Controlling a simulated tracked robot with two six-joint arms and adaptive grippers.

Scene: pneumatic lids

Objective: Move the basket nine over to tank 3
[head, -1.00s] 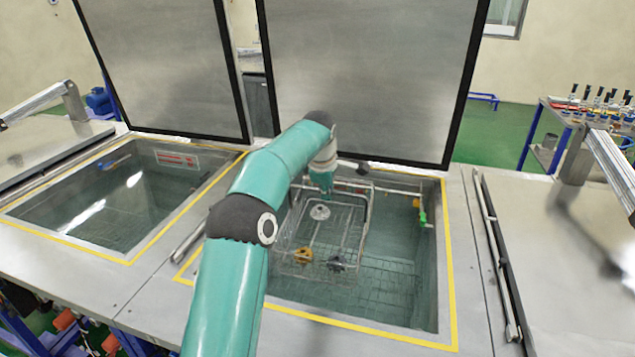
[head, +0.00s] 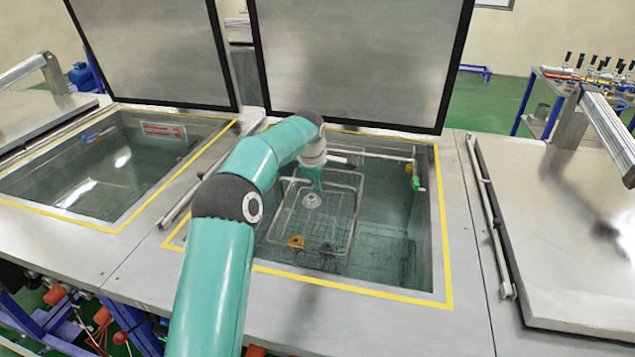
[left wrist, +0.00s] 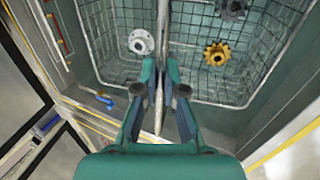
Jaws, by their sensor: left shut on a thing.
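The wire basket (head: 340,243) hangs inside the open middle tank, below its rim. Its number cannot be read. It holds a pale flange (head: 312,200), a yellow gear (head: 296,242) and a dark gear (head: 327,248). My left gripper (head: 313,182) is above the basket. In the left wrist view the fingers (left wrist: 160,88) are shut on the basket's handle bar (left wrist: 163,40), with the basket mesh (left wrist: 190,85) beyond. I cannot tell whether the basket touches the tank floor. No tank number is readable. My right gripper is out of view.
The middle tank's lid (head: 360,60) and the left tank's lid (head: 150,50) stand raised behind them. The left tank (head: 100,170) is open, with no basket visible. A shut lid (head: 560,240) lies at the right. A cart (head: 590,90) with tools stands at the back right.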

